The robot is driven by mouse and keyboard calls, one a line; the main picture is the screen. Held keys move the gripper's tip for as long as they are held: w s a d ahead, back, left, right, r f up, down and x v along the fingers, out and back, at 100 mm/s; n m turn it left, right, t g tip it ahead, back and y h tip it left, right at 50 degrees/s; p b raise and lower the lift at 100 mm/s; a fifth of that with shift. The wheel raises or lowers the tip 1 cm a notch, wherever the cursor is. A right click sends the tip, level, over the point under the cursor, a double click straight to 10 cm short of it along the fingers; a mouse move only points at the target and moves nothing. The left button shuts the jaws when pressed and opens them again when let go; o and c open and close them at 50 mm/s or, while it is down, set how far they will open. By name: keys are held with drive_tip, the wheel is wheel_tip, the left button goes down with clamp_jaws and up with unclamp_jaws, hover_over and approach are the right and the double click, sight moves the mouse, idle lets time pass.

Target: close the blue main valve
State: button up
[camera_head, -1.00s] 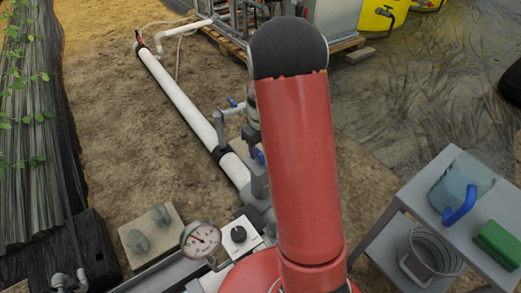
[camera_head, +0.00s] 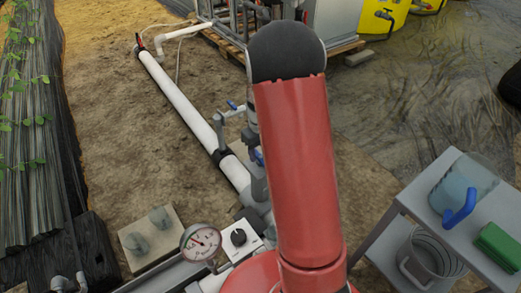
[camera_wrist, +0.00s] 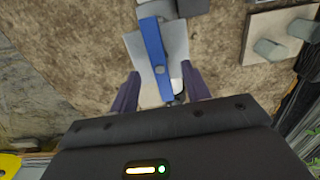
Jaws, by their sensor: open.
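The blue valve lever (camera_wrist: 155,55) shows in the wrist view as a long flat bar with a round hole, over a pale grey part. My gripper (camera_wrist: 161,82) is open, with its two dark fingers apart on either side of the lever's near end. I cannot tell whether either finger touches it. In the head view, my red arm link hides my gripper and most of the valve area. A small blue piece (camera_head: 259,157) shows at the arm's left edge, beside the grey fittings on the white pipe.
A smaller blue handle (camera_head: 232,104) sits on a branch fitting farther along the white pipe (camera_head: 180,100). A grey cart (camera_head: 410,208) carries a jug (camera_head: 463,188) and green pad.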

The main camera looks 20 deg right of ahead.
sight(261, 157)
drive_tip(key=shift+f+b, duration=1.35)
drive_tip(key=shift+f, duration=0.75)
